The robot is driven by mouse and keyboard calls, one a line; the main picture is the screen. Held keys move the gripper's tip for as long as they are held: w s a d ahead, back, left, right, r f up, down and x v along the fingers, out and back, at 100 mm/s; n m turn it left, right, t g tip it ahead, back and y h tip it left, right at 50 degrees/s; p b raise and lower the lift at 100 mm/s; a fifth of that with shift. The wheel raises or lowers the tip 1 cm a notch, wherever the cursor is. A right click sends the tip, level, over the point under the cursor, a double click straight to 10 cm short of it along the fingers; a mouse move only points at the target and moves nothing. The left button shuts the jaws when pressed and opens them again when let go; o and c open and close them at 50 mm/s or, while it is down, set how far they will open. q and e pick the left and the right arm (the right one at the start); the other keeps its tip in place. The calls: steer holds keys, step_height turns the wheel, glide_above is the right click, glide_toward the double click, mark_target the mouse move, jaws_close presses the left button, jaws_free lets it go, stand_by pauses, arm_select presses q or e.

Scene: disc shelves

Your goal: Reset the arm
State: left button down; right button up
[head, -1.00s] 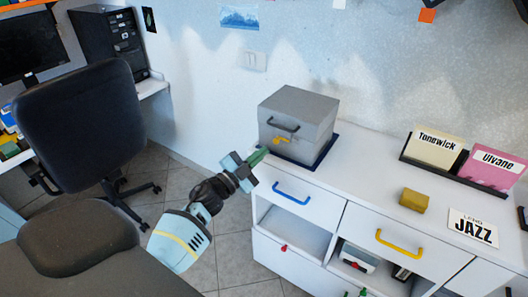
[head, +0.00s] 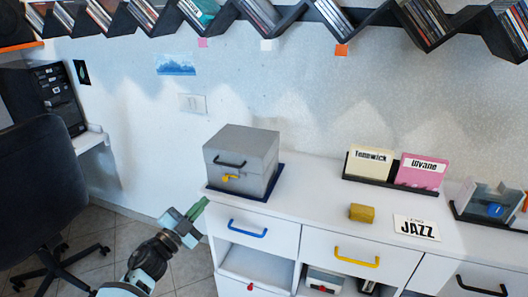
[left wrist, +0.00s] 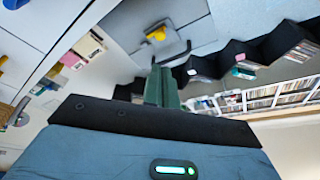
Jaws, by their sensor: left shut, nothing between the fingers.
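My left gripper (head: 199,213) is shut and empty, its green fingertips together. In the head view it is at the lower left, in front of the cabinet's left end and below the grey box (head: 237,150). In the left wrist view the shut green fingers (left wrist: 162,88) point up toward the grey box (left wrist: 153,28) with its yellow latch. The gripper looks apart from the box and the cabinet. My right gripper is not in either view.
The white cabinet (head: 300,199) has a blue-handled and a yellow-handled drawer. On top are a yellow block (head: 362,213), a JAZZ card (head: 416,228) and labelled cards in a black holder (head: 391,180). A zigzag disc shelf (head: 285,22) runs above. A dark chair (head: 40,185) stands left.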

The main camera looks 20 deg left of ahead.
arm_select(q)
steer(key=shift+f, duration=0.1)
